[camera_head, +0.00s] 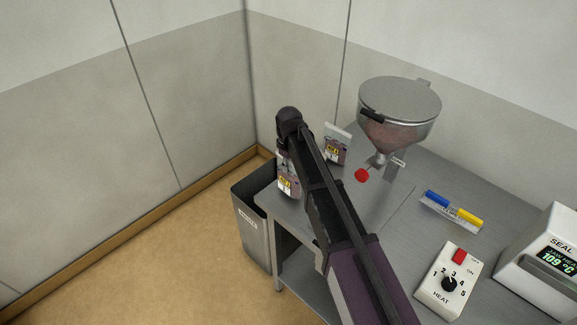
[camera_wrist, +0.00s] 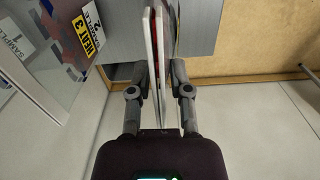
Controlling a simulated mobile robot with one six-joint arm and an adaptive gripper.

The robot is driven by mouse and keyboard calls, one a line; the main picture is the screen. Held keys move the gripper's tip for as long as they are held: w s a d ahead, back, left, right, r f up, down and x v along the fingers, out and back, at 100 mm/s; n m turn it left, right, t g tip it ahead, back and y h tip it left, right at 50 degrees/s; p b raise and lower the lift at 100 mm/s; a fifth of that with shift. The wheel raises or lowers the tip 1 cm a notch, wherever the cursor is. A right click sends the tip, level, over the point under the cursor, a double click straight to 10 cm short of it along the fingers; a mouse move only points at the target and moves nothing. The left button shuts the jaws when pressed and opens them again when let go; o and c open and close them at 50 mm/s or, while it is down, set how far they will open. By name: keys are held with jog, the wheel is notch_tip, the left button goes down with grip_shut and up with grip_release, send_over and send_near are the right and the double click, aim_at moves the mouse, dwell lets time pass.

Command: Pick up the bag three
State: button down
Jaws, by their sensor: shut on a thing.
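My gripper (camera_wrist: 159,76) is shut on a thin bag (camera_wrist: 150,55) seen edge-on in the wrist view, with red and white layers between the fingers. In the head view this bag (camera_head: 289,184) hangs upright at the table's left end, with a yellow label on its face; its number is too small to read. My wrist hides part of it and the fingers. Another bag (camera_head: 336,150) stands farther back on the table. In the wrist view a bag at the left (camera_wrist: 85,45) carries labels reading HEAT 3 and SAMPLE 2.
A grey bin (camera_head: 252,235) stands beside the steel table (camera_head: 385,205). A steel hopper (camera_head: 400,105) with a red knob (camera_head: 362,176) stands at the back. Blue and yellow pieces (camera_head: 452,210), a HEAT dial box (camera_head: 450,282) and a sealer (camera_head: 545,265) are at the right.

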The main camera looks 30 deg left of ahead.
notch_tip(320, 180, up, 2)
jog(key=shift+p, duration=0.7)
jog(key=s+d+r+p, duration=0.1)
jog(key=s+d, duration=0.8)
jog(key=s, duration=0.4)
jog(key=shift+s+r+p, duration=0.15)
jog(key=shift+r+p, duration=0.1)
jog(key=shift+p, duration=0.05)
dwell(0.4)
